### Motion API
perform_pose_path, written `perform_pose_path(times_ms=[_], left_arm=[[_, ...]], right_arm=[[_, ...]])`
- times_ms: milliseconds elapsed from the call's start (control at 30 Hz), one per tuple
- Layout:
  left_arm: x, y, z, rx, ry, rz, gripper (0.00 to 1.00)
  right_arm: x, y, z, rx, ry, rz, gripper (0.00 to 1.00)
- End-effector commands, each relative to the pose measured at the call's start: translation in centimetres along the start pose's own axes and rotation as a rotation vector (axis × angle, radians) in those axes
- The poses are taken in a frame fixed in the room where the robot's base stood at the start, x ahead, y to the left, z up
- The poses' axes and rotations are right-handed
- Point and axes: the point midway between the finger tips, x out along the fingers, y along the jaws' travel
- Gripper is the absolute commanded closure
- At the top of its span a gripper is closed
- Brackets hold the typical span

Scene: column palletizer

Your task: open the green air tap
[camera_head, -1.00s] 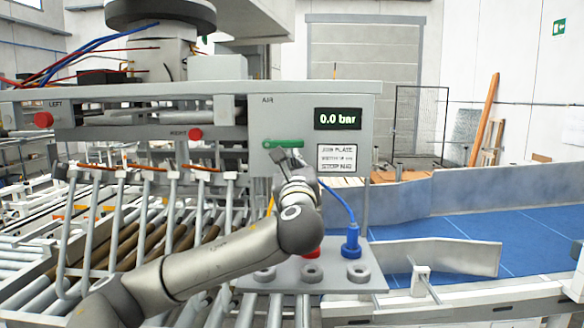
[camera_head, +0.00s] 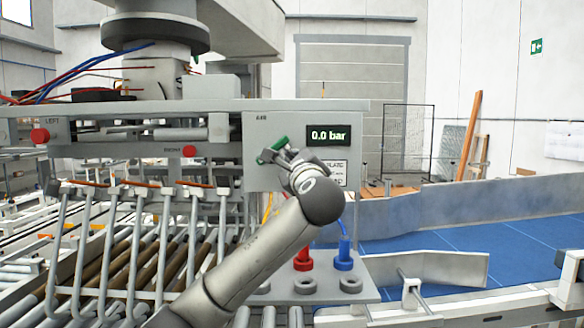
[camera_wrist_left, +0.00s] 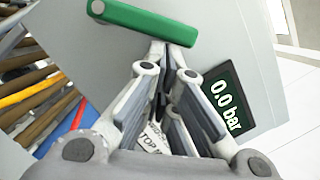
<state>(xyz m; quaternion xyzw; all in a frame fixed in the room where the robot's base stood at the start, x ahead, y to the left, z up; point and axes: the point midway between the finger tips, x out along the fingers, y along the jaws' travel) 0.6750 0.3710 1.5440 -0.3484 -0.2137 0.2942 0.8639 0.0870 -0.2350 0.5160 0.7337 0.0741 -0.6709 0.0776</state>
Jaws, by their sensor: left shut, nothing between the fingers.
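The green air tap (camera_head: 272,150) is a bar handle on the grey panel (camera_head: 256,182), under the AIR label. It stands tilted, its right end higher than its left. In the left wrist view the green handle (camera_wrist_left: 145,20) crosses the top. My left gripper (camera_head: 277,157) is at the tap from below, fingers shut and empty. In the wrist view its fingertips (camera_wrist_left: 167,45) meet the handle's lower edge near its right end; whether they press on it I cannot tell. The pressure display (camera_head: 328,135) reads 0.0 bar. My right gripper is not in view.
Red buttons (camera_head: 190,151) sit on the frame at left. Bent metal bars (camera_head: 125,240) and rollers fill the lower left. A blue conveyor (camera_head: 450,240) runs at right.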

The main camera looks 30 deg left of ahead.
Motion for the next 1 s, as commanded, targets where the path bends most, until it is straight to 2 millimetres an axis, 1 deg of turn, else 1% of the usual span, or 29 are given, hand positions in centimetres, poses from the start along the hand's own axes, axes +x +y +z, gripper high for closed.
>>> perform_pose_path(times_ms=[267, 600, 800, 1000], left_arm=[[0.4, -1.1, 1.6, -0.260, 0.001, 0.064, 1.00], [0.9, -1.6, 3.6, -0.547, 0.001, 0.137, 1.00], [1.1, -1.6, 4.5, -0.669, 0.000, 0.167, 1.00], [1.2, -1.5, 5.0, -0.744, -0.001, 0.187, 1.00]], right_arm=[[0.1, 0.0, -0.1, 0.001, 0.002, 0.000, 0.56], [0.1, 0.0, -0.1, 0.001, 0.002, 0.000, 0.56], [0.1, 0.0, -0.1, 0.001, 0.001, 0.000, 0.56], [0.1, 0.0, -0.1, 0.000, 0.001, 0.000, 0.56]])
